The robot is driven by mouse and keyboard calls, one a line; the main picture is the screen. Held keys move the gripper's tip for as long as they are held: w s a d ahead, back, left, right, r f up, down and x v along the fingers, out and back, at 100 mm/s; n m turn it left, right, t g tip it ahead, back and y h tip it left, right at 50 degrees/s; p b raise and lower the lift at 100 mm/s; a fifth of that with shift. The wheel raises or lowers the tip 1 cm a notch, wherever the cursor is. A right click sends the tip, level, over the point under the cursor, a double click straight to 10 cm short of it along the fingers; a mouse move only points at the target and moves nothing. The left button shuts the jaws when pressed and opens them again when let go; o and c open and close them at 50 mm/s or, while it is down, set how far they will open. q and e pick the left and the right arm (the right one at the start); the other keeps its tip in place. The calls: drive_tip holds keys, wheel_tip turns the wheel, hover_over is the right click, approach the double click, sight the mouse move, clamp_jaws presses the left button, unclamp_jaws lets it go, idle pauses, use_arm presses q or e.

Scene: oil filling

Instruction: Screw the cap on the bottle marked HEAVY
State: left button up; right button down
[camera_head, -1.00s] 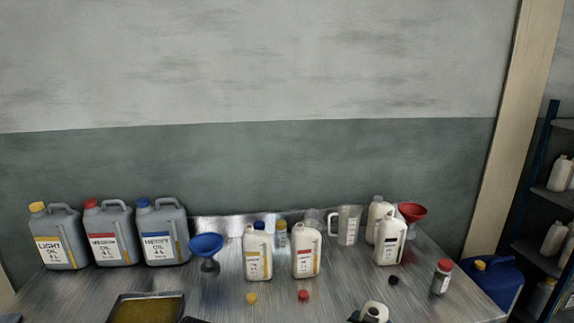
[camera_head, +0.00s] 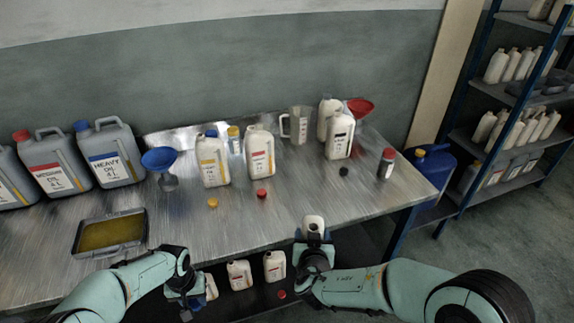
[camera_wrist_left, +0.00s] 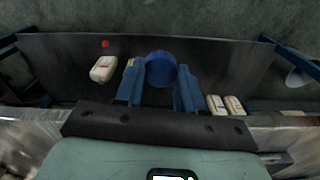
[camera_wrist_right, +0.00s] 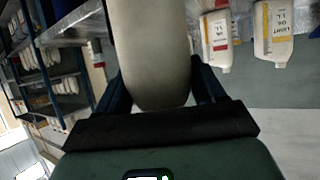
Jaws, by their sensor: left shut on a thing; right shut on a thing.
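My left gripper (camera_head: 188,300) is in front of the table's front edge. In the left wrist view it is shut on a blue cap (camera_wrist_left: 160,69). My right gripper (camera_head: 313,243) is shut on a white bottle (camera_head: 314,226), near the table edge to the right of the left gripper. The bottle's light body (camera_wrist_right: 152,50) fills the middle of the right wrist view. Its label is out of sight, so I cannot read its marking. Its top appears uncapped in the head view. The cap and bottle are well apart.
On the table (camera_head: 330,190) stand grey canisters, one marked HEAVY (camera_head: 112,157), several white bottles, a blue funnel (camera_head: 160,165) and an oil tray (camera_head: 112,233). Loose yellow (camera_head: 213,203), red (camera_head: 262,194) and black (camera_head: 344,171) caps lie in front. Small bottles (camera_head: 239,275) stand below.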

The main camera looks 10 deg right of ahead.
drive_tip(key=s+a+r+n+y, duration=0.2)
drive_tip(key=s+a+n+y, duration=0.1)
drive_tip(key=a, duration=0.5)
drive_tip(key=shift+s+a+n+y, duration=0.3)
drive_tip(key=shift+n+y, duration=0.3)
drive_tip(key=shift+y, duration=0.3)
drive_tip(key=shift+w+d+t, duration=0.1)
drive_tip(key=shift+w+t, duration=0.05)
drive_tip(key=shift+t, duration=0.15)
drive_tip(key=w+d+m+h, duration=0.1)
drive_tip(key=d, duration=0.2)
drive_tip(key=w+d+f+m+h, duration=0.1)
drive_tip(key=d+m+h, duration=0.1)
drive_tip(key=d, duration=0.1)
drive_tip(key=w+d+f+m+h, duration=0.1)
drive_tip(key=d+h, duration=0.1)
drive_tip(key=d, duration=0.1)
drive_tip(key=shift+w+d+m, duration=0.25)
drive_tip(key=shift+w+m, duration=0.05)
drive_tip(key=shift+w, duration=0.1)
drive_tip(key=shift+g, duration=0.4)
